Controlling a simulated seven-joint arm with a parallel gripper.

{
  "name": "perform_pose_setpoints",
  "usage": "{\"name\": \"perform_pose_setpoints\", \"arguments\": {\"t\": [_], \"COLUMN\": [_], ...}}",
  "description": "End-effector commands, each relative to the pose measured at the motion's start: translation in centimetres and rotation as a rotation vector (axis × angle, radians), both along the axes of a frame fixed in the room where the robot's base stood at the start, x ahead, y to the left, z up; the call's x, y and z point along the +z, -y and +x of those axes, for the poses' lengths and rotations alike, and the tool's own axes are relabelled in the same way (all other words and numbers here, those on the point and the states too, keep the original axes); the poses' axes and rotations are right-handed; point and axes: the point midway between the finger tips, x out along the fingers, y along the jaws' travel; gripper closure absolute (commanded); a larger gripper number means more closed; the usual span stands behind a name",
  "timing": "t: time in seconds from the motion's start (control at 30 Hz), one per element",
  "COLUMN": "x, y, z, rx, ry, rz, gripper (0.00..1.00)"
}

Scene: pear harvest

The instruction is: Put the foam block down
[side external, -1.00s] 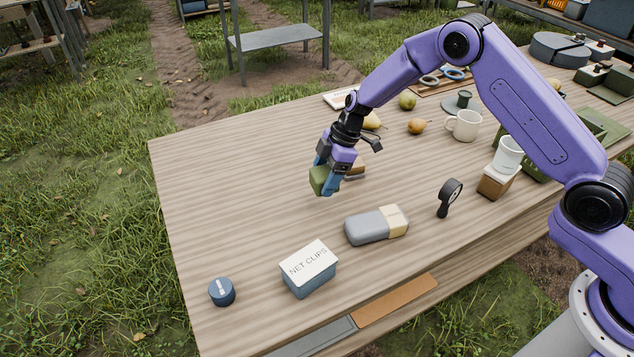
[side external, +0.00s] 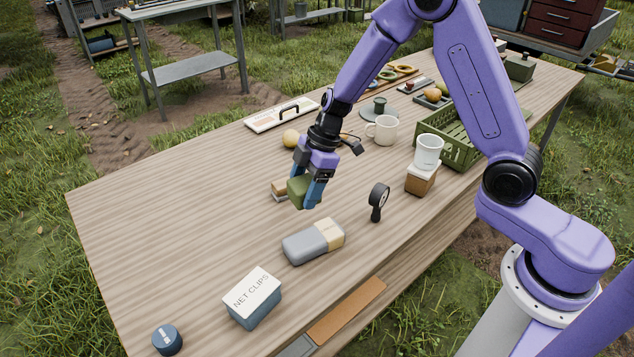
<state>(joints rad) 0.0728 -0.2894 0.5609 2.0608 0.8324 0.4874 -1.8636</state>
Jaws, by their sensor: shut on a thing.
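The green foam block (side external: 298,191) is between the fingers of my gripper (side external: 305,196), which is shut on it. The blue fingers point down and partly cover the block. The block is over the middle of the wooden table (side external: 170,215), beyond the grey and cream case; I cannot tell whether its underside touches the tabletop.
A small wooden-handled item (side external: 280,188) lies just left of the block. The grey and cream case (side external: 313,241) and a black round-headed tool (side external: 378,201) are nearer. A NET CLIPS box (side external: 252,298), mug (side external: 382,130) and green crate (side external: 450,150) stand around. The table's left is clear.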

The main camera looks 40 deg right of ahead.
Motion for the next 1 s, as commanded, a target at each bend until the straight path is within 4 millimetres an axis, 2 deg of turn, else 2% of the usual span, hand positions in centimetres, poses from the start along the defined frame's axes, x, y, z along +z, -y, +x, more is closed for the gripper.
{"name": "perform_pose_setpoints", "arguments": {"t": [0.03, 0.17, 0.3, 0.4, 0.5, 0.63, 0.73, 1.0], "x": [0.0, 0.1, 0.2, 0.2, 0.2, 0.2, -0.2, -2.2], "y": [2.1, 7.8, 13.7, 17.0, 19.3, 21.0, 21.5, 22.2], "z": [0.4, 0.8, 0.4, -0.2, -0.8, -1.3, -0.7, 3.8], "rx": [-0.054, -0.198, -0.348, -0.437, -0.501, -0.547, -0.558, -0.555], "ry": [-0.001, 0.000, 0.001, -0.001, 0.001, 0.000, 0.000, 0.001], "rz": [0.000, 0.001, 0.001, 0.001, 0.000, -0.001, -0.001, -0.001], "gripper": [0.60, 0.60, 0.60, 0.60, 0.60, 0.60, 0.60, 0.60]}}
